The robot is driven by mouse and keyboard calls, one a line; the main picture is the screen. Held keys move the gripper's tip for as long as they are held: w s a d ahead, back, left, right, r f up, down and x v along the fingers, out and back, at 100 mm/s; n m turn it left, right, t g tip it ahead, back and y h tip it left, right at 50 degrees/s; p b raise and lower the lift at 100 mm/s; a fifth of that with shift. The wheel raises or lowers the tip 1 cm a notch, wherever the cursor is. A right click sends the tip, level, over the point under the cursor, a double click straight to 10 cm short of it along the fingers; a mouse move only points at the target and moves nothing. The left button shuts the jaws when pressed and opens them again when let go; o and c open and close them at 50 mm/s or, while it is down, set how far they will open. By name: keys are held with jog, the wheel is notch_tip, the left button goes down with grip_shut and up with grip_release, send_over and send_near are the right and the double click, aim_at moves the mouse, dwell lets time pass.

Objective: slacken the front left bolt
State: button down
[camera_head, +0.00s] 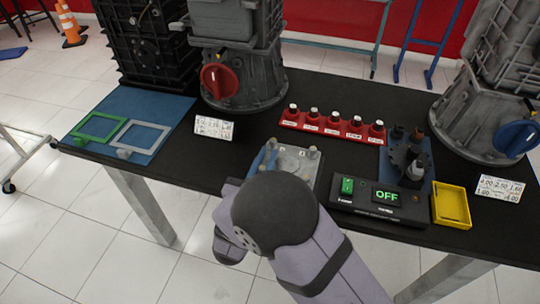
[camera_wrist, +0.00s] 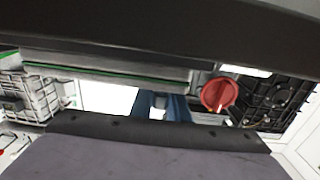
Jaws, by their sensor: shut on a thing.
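The pale bolt plate (camera_head: 292,163) lies near the middle front of the table in the head view. Bolts stand at its back left and right (camera_head: 313,152) corners. Its front left part is hidden behind my own arm, so the front left bolt cannot be made out. My arm reaches in from the bottom, its rounded dark joint just in front of the plate. My gripper's fingers are hidden in the head view and cannot be picked out in the wrist view. The wrist view is mostly filled by dark and lavender surfaces.
A control box reading OFF (camera_head: 376,203), a yellow tray (camera_head: 451,205) and a red switch strip (camera_head: 330,126) lie right of or behind the plate. Engine housings stand at the back. A red dial (camera_wrist: 218,95) shows in the wrist view. The table's front left is clear.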

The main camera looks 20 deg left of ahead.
jog(key=n+y, duration=0.2)
jog(key=y, duration=0.1)
jog(key=n+y, duration=0.1)
jog(key=y, duration=0.1)
jog(key=shift+a+f+g, duration=0.1)
jog(key=shift+a+g, duration=0.2)
jog(key=shift+a, duration=0.05)
jog(key=shift+s+a+n+g+y+b, duration=0.15)
jog(key=shift+n+g+y+b, duration=0.1)
jog(key=shift+n+y, duration=0.25)
jog(key=shift+w+a+n+g+y+b, duration=0.1)
jog(key=shift+a+n+g+y+b, duration=0.15)
jog(key=shift+y, duration=0.35)
jog(key=shift+s, duration=0.1)
jog(key=c, duration=1.7)
grip_release()
jog(key=shift+r+p, duration=0.7)
jog(key=shift+r, duration=4.4)
